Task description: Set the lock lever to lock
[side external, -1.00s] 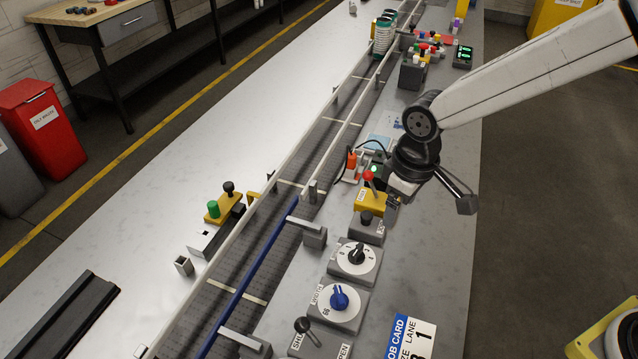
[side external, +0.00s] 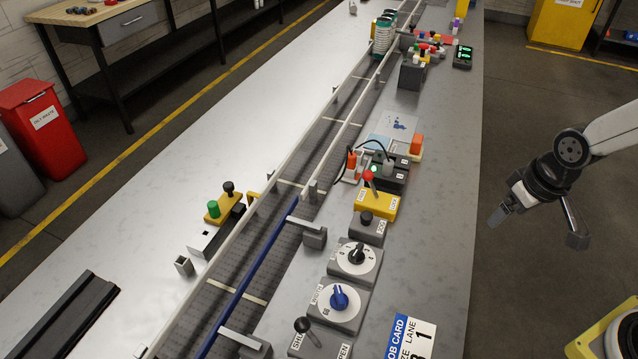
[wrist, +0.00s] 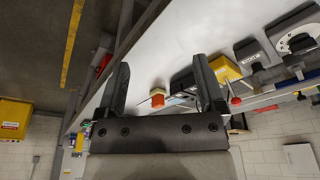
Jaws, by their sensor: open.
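The lock lever is a red-knobbed lever (side external: 369,178) on a yellow base (side external: 376,207) with small white labels, at the right side of the conveyor. Its knob stands above the left part of the base; the label text is too small to read surely. The yellow base (wrist: 226,70) and the red knob (wrist: 236,100) also show in the wrist view, right of my fingers. My gripper (side external: 538,228) is open and empty, out past the table's right edge, well apart from the lever. Its two fingers (wrist: 161,66) are spread wide in the wrist view.
A grey button box (side external: 367,224), a black-knob dial (side external: 357,256) and a blue-knob dial (side external: 339,299) stand in front of the lever. A dark box (side external: 393,178) and an orange-topped block (side external: 416,146) sit behind it. The tabletop between lever and right edge is clear.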

